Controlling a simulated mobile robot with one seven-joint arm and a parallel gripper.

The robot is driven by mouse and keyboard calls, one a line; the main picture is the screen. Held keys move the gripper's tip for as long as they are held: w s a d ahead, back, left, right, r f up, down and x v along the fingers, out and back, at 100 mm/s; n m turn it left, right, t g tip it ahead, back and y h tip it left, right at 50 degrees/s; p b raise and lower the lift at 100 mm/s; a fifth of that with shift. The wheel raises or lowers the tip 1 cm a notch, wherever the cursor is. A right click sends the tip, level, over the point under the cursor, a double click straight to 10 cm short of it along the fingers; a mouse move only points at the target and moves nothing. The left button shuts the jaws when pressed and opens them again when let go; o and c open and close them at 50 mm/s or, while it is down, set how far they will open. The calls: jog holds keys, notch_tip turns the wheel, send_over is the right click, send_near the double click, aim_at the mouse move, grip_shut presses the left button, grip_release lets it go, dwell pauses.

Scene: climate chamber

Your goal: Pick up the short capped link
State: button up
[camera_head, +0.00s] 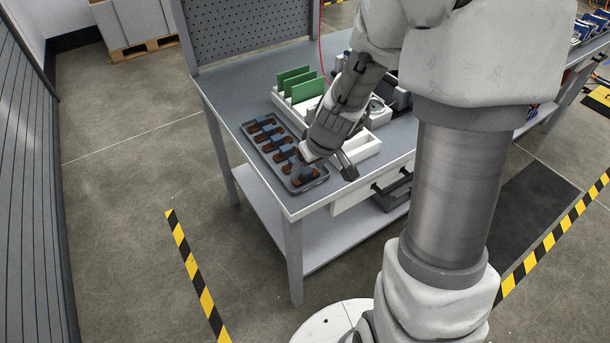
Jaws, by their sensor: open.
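A dark tray (264,155) lies on the workbench near its left front corner. It holds a row of several small brown pieces with dark blue caps (277,143). They are too small for me to tell which one is the short capped link. My gripper (326,164) is open and points down over the near right end of the tray. One finger is close to the nearest capped pieces (300,172), and the other is to the right. I see nothing held between the fingers. I cannot tell whether a finger touches a piece, and the gripper hides part of the tray's right side.
The grey workbench (230,100) has a pegboard (250,40) at the back. A white rack with green boards (296,82) stands behind the tray, and a white bin (362,148) is right of my gripper. The bench's front corner is bare.

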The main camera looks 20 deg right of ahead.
aim_at(311, 172)
jog(key=shift+w+a+f, duration=0.1)
jog(key=shift+w+f, duration=0.1)
jog(key=shift+f, duration=0.3)
grip_shut()
jog(key=shift+r, duration=0.1)
jog(key=shift+r+p, duration=0.3)
jog(key=shift+r, duration=0.25)
jog(key=r, duration=0.1)
jog(key=r+p, duration=0.1)
jog(key=r, duration=0.1)
jog(key=shift+d+r, duration=0.2)
jog(key=shift+d, duration=0.2)
jog(key=s+d+r, duration=0.3)
jog(key=d+r, duration=0.3)
jog(key=d, duration=0.4)
jog(key=shift+d+r, duration=0.2)
jog(key=shift+d, duration=0.05)
